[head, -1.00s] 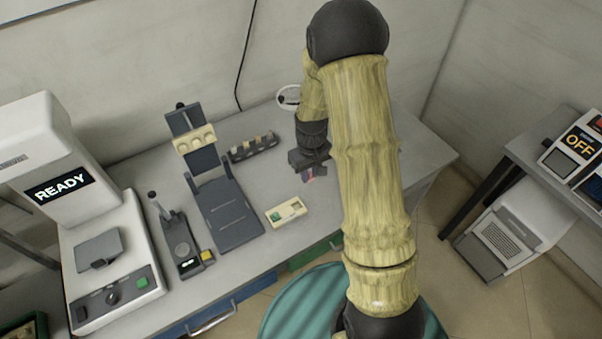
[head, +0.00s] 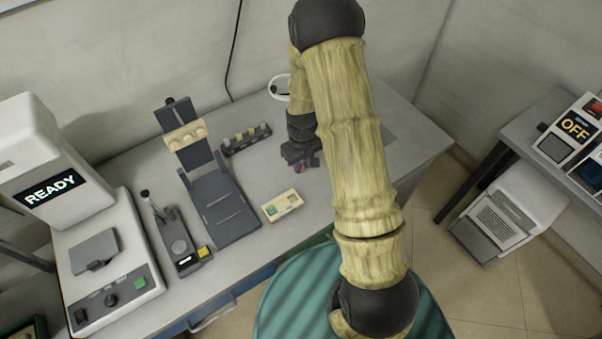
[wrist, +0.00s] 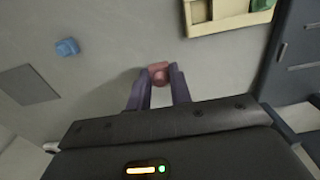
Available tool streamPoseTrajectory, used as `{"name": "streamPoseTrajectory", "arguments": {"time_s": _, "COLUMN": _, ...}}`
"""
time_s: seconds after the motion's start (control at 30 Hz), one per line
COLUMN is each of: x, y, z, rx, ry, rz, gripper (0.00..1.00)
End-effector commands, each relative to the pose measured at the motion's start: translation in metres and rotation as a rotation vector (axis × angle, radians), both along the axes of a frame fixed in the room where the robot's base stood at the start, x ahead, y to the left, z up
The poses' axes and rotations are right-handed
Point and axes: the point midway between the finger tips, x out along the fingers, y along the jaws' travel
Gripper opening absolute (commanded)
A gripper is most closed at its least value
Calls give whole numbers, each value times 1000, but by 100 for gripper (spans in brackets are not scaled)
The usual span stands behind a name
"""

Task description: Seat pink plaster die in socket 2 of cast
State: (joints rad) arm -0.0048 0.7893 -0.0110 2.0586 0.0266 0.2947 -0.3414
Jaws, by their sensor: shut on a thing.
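My gripper (wrist: 158,88) is shut on the pink plaster die (wrist: 159,72), which sits between its fingertips. In the head view my gripper (head: 301,157) is over the right part of the bench, and only a bit of pink shows below it. The wrist view does not make clear how high the die is. A cream block with several round marks, which looks like the cast (head: 186,136), sits on a tilted dark grey stand to the left. Its socket numbers are too small to read.
A cream tray (head: 267,208) with a green piece lies left of my gripper. A dark rack (head: 232,150) with several small pieces stands behind. A small blue object (wrist: 67,47) and a grey mat (wrist: 28,84) lie on the bench. A READY machine (head: 52,190) stands far left.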

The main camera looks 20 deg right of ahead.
Motion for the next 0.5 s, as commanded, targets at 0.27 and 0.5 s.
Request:
{"name": "streamPoseTrajectory", "arguments": {"time_s": 0.27, "x": 0, "y": 2, "z": -12, "rx": 1, "ry": -2, "rz": 3, "gripper": 0}}
{"name": "streamPoseTrajectory", "arguments": {"time_s": 0.5, "x": 0, "y": 2, "z": -18, "rx": 1, "ry": 0, "rz": 4, "gripper": 0}}
